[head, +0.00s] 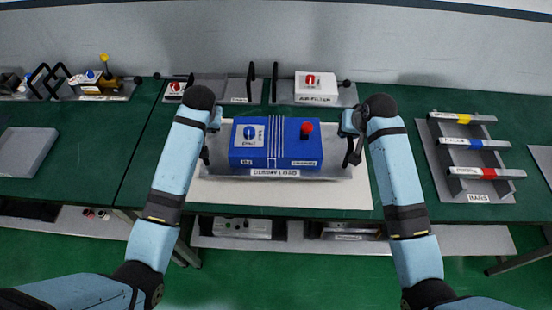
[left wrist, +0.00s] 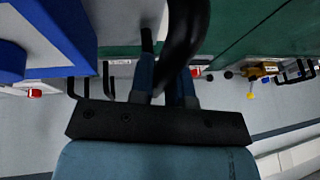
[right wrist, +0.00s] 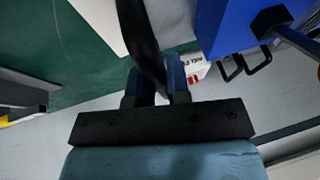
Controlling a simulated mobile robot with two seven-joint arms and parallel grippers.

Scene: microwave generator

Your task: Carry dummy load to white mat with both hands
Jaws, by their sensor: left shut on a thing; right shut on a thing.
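My right gripper (head: 350,125) is shut on the right handle, and this dark handle (right wrist: 143,45) also runs between the fingers in the right wrist view.
A rack of coloured bars (head: 466,165) is at the right. A grey tray (head: 27,150) lies far left. A lower shelf (head: 300,243) holds grey units.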

